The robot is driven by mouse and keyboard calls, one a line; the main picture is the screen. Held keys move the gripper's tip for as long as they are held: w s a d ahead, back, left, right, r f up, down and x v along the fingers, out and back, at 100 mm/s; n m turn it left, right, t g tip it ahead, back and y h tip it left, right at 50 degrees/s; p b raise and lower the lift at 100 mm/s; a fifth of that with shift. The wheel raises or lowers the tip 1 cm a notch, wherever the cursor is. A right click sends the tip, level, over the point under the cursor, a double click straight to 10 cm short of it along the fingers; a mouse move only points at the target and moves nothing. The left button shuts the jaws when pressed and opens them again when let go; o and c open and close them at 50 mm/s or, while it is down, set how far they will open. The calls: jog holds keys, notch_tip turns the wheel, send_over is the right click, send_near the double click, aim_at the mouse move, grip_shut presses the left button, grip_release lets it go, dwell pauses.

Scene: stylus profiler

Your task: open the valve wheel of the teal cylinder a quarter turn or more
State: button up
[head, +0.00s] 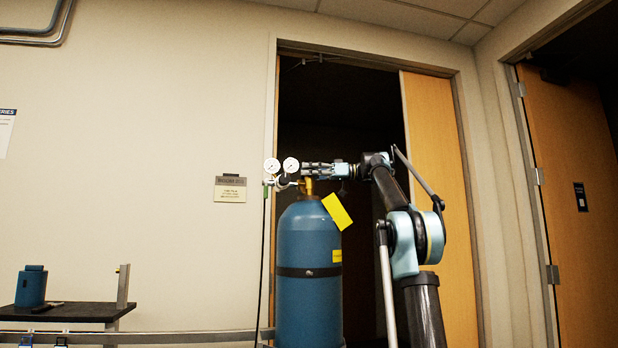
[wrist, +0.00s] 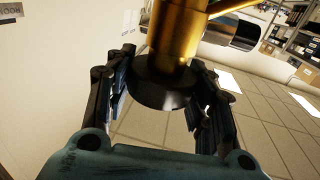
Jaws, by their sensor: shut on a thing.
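The teal cylinder (head: 308,290) stands upright in the head view, with a black band around its body. A brass valve (head: 309,187) sits on its top; it also shows in the wrist view (wrist: 183,32). The black valve wheel (wrist: 163,85) is at the end of the brass part in the wrist view. My gripper (head: 312,169) reaches in from the right at valve height. In the wrist view its two fingers (wrist: 166,88) lie on either side of the wheel, shut on it. In the head view the wheel cannot be made out behind the fingers.
Two round gauges (head: 281,165) sit left of the valve, with a dark hose hanging down. A yellow tag (head: 337,211) hangs at the cylinder's shoulder. A dark bench (head: 75,313) with a blue container (head: 31,287) stands at left. A doorway (head: 340,120) opens behind the cylinder.

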jog(key=shift+w+n+g, duration=0.15)
jog(key=shift+n+g, duration=0.45)
jog(key=shift+g, duration=0.4)
jog(key=shift+n+g+h, duration=0.6)
jog(key=shift+n+g, duration=0.3)
jog(key=shift+g, duration=0.4)
jog(key=o, duration=1.1)
jog(key=shift+c, duration=0.2)
jog(key=shift+m+t+y, duration=0.4)
jog(key=shift+m+t, duration=0.6)
jog(key=shift+t, duration=0.5)
